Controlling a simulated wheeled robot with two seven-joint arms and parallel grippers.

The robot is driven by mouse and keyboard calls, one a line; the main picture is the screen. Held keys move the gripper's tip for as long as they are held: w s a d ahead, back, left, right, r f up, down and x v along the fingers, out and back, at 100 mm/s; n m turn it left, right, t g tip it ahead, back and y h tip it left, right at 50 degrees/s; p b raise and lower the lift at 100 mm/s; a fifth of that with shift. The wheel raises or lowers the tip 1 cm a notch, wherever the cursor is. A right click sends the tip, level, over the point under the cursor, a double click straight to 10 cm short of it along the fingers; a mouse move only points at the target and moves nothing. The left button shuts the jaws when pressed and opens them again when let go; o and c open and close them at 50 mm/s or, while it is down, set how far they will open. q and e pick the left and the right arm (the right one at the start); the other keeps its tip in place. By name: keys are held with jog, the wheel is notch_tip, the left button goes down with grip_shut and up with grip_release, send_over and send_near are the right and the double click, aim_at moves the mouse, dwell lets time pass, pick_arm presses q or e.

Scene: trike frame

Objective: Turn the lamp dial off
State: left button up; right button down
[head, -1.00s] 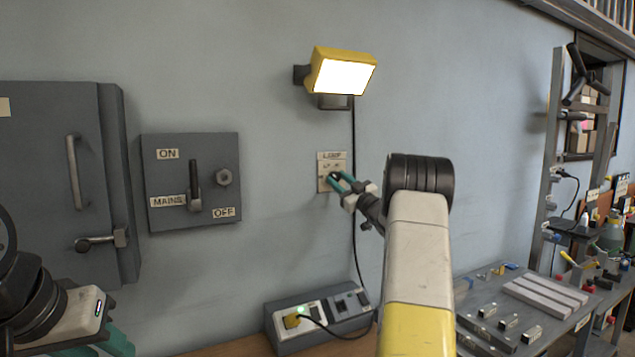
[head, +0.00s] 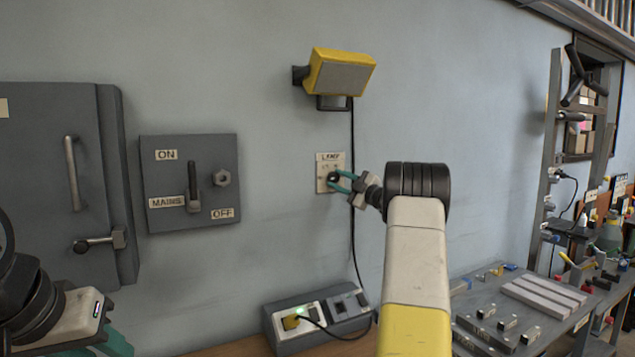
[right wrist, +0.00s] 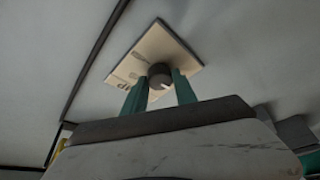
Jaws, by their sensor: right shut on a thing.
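The lamp dial is a dark round knob (right wrist: 160,76) with a pale mark, on a cream plate labelled LAMP (head: 330,160) on the wall. My right gripper (head: 341,183) has its green fingers on either side of the dial; in the right wrist view the fingers (right wrist: 158,90) are shut on it. The yellow lamp (head: 338,75) above is dark, its panel grey. My left gripper (head: 112,344) shows only partly at the lower left edge; its fingertips are not clear.
A grey MAINS switch box (head: 190,182) with a lever is on the wall at left, beside a grey cabinet (head: 60,185). A socket box (head: 318,318) with a yellow plug and green light sits below. A black cable (head: 352,225) runs down the wall close to my right gripper.

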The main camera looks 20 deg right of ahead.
jog(key=shift+f, duration=0.1)
dwell(0.3)
jog(key=c, duration=1)
grip_release()
jog(key=shift+o, duration=0.2)
jog(key=shift+s, duration=0.1)
jog(key=v, duration=0.7)
jog(key=shift+s+d, duration=0.2)
jog(key=shift+s, duration=0.05)
